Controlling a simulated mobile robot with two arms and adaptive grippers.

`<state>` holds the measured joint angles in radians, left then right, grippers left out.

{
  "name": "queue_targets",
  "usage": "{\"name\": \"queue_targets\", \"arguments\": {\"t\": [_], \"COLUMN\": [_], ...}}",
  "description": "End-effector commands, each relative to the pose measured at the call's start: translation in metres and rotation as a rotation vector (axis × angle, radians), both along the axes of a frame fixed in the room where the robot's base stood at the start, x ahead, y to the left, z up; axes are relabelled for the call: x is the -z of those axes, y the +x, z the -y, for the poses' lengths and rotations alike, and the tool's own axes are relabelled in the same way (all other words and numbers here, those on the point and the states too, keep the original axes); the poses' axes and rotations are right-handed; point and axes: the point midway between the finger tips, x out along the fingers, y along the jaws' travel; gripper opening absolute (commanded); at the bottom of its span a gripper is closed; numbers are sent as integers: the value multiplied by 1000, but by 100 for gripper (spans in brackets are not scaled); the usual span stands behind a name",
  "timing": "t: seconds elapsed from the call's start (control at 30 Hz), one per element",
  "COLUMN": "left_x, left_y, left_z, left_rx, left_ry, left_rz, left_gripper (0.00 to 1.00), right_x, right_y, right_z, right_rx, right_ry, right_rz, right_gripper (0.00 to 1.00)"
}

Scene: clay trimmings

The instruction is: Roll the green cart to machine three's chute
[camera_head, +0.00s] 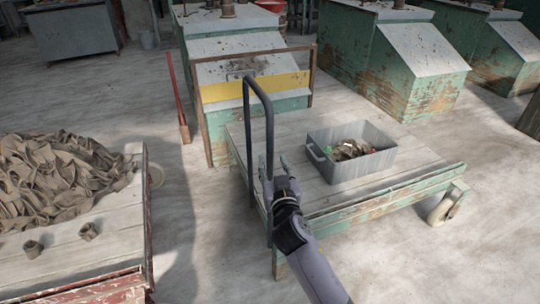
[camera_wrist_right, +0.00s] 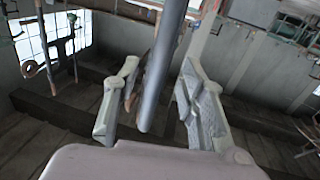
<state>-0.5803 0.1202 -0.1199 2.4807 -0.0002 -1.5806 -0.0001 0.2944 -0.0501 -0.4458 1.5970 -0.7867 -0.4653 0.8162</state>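The green cart (camera_head: 412,189) has a plank deck, worn green edges, a pale wheel and a dark upright handle (camera_head: 247,130) at its left end. A grey bin (camera_head: 375,165) with mixed scraps sits on the deck. My right gripper (camera_head: 275,168) is at the handle's near post. In the right wrist view its two fingers (camera_wrist_right: 163,100) are spread on either side of the dark post (camera_wrist_right: 167,65), with gaps visible. Green machines with sloping pale chutes stand behind; the nearest chute (camera_head: 235,47) is beyond the cart's left part. I cannot read which is machine three. My left gripper is out of view.
A red-edged cart (camera_head: 110,225) heaped with brown trimmings (camera_head: 55,175) stands at left. A red-handled broom (camera_head: 177,95) stands between the carts. A brown frame with a yellow band (camera_head: 255,88) is behind the green cart. Open floor (camera_head: 440,265) lies at front right.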

Motion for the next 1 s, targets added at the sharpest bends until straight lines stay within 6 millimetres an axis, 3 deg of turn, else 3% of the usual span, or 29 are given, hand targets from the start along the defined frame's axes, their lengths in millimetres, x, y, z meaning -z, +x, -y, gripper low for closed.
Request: {"name": "queue_targets", "arguments": {"t": [0.17, 0.33, 0.7, 1.0], "left_x": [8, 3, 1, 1], "left_y": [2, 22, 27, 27], "left_z": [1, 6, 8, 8], "left_rx": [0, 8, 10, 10], "left_ry": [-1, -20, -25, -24], "left_rz": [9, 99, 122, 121], "left_gripper": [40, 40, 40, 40], "right_x": [1, 1, 0, 0], "right_y": [33, 49, 53, 53], "right_z": [-4, -6, -7, -7], "right_rx": [-1, -1, -1, -1], "right_ry": [-1, 0, 1, 1], "right_rz": [1, 0, -1, -1], "right_gripper": [38, 38, 38, 18]}}
